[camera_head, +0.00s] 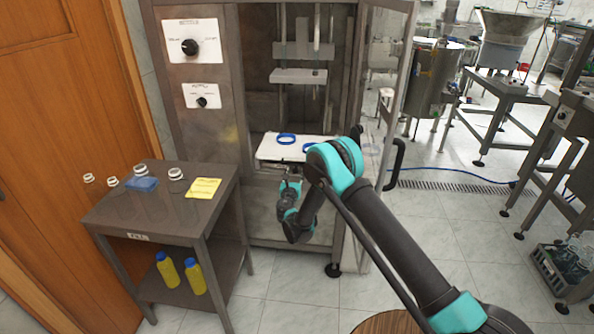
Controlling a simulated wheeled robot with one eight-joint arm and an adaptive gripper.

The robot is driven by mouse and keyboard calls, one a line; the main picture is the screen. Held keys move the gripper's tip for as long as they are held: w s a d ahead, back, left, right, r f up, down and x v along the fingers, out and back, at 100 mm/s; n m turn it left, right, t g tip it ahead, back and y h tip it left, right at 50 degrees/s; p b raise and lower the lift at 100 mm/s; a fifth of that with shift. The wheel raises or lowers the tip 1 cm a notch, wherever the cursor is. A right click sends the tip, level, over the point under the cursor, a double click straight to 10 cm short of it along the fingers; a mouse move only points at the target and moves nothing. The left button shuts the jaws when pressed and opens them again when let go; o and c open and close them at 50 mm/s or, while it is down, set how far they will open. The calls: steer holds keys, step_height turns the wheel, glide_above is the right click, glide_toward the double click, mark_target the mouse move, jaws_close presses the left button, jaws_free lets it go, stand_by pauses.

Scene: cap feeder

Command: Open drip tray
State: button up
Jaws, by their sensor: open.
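My gripper (290,178) is just below and in front of the tray's front edge, small in the picture. It is open, with nothing seen between its fingers. I cannot tell whether a finger touches the tray.
A dark side table (150,205) with white caps, a blue piece and a yellow note stands left. Yellow bottles (195,278) are on its lower shelf. The machine's door (385,110) stands open at right, with a black handle (397,160). Floor in front is clear.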

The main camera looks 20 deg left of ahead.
steer(key=shift+c, duration=0.4)
jaws_close()
